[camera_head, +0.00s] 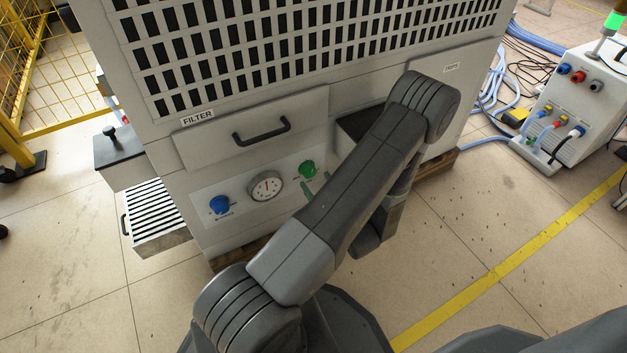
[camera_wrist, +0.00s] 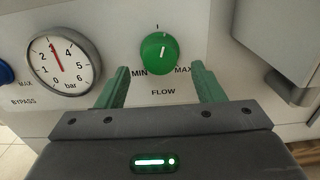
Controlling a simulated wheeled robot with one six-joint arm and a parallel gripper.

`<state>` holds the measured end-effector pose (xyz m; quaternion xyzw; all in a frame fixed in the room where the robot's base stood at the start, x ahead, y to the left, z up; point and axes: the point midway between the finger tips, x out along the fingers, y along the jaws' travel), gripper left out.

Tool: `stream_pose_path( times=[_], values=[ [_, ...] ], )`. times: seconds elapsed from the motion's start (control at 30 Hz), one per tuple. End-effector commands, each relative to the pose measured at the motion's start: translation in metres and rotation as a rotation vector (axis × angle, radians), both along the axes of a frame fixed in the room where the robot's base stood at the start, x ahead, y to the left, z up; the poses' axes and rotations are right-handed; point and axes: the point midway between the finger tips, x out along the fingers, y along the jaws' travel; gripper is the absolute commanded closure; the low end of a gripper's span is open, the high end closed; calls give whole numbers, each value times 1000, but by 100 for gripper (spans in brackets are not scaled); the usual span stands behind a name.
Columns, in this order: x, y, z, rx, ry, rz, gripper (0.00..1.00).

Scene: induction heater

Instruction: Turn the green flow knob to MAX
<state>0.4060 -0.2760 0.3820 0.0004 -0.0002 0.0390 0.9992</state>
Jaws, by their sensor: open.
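The green flow knob (camera_wrist: 159,53) sits on the panel in the wrist view, with MIN printed at its lower left, MAX at its lower right and FLOW below. Its white pointer mark is close to upright, between MIN and MAX. In the head view the green knob (camera_head: 308,169) is right of the gauge. My gripper (camera_wrist: 160,82) is open and empty. Its two green fingers stand apart, one below left and one below right of the knob, and I see no contact. In the head view my arm hides most of the gripper; green fingers (camera_head: 318,188) show just below the knob.
A pressure gauge (camera_wrist: 64,62) and a blue bypass knob (camera_head: 219,204) lie left of the green knob. A grey protruding part (camera_wrist: 283,40) stands right of it. A filter drawer with a black handle (camera_head: 262,131) is above the panel.

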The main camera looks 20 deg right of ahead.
Motion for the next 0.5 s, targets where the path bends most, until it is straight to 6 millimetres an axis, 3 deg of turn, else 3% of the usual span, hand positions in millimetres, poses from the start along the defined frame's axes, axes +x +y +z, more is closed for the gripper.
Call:
stream_pose_path(
  times=[0.2, 0.5],
  values=[
    [24, 2, -1, -1, 1, 2, 38],
    [30, 2, 0, -1, 1, 0, 38]
  ],
)
